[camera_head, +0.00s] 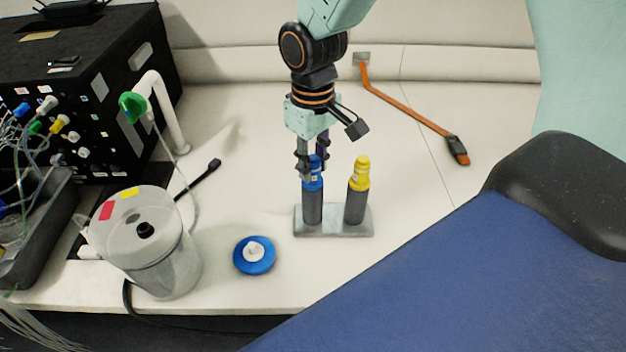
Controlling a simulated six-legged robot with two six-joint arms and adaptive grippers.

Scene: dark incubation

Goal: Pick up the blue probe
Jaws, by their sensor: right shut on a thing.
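The blue probe (312,200) has a blue top and a grey lower body. It stands upright at the left end of a grey holder (334,231). My right gripper (313,170) comes down from above and is shut on the blue top of the probe, hiding part of it. A yellow probe (357,195) with a yellow top and grey body stands upright at the right end of the same holder. My left gripper is not in view.
A clear container (160,255) and a blue disc (254,257) with a white knob are left of the holder. A black box (90,80) stands at back left. An orange strap (405,105) lies at back right. A blue padded surface (450,270) fills the lower right.

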